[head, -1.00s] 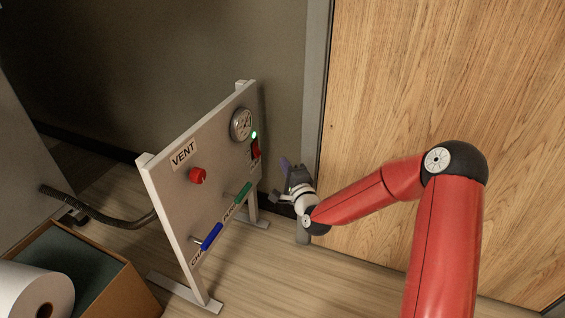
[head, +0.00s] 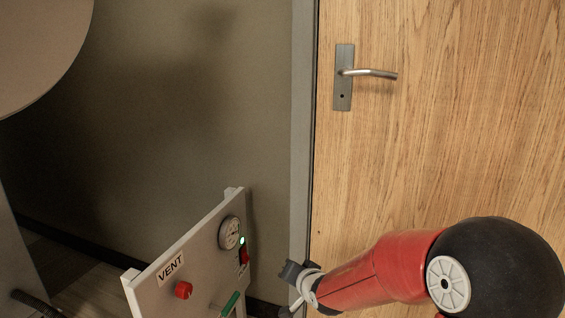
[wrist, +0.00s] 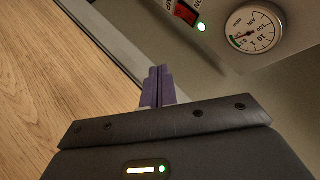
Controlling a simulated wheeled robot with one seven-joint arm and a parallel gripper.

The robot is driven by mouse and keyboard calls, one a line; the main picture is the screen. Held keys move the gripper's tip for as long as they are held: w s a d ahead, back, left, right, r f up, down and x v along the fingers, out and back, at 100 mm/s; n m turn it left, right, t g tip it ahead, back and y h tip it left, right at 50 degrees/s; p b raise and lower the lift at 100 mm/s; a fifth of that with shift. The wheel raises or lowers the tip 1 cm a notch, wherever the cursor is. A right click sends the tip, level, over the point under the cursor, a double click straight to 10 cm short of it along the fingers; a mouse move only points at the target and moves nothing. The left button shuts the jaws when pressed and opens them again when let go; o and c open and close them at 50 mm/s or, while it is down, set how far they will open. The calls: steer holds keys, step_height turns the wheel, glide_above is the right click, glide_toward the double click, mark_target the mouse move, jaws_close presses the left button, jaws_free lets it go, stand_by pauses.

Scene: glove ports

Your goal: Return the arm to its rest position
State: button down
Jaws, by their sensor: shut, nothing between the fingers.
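My red arm (head: 385,272) reaches in from the lower right of the head view, with its large black elbow joint close to the camera. The grey wrist end shows just right of the panel, but its fingers cannot be made out there. In the wrist view my gripper (wrist: 158,86) shows its purple fingers pressed together, shut and empty. They point toward the gap between the wooden door and the panel, and touch nothing that I can see.
A round-edged pale surface (head: 40,45) is upper left.

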steer(key=s+d+r+n+g+h+p, duration=0.1)
steer(key=s+d+r+g+h, duration=0.1)
steer(key=s+d+r, duration=0.5)
steer(key=s+d+r+n+g+h+p, duration=0.1)
steer(key=s+d+r+n+h+p, duration=0.15)
steer(key=s+r, duration=0.45)
steer(key=s+d+g, duration=0.2)
steer(key=s+d, duration=0.1)
steer(key=s, duration=1.4)
steer(key=shift+d+n+g, duration=0.15)
steer(key=shift+n+g, duration=0.15)
steer(key=shift+n, duration=0.05)
steer(key=shift+r, duration=0.1)
stand_by(1.0)
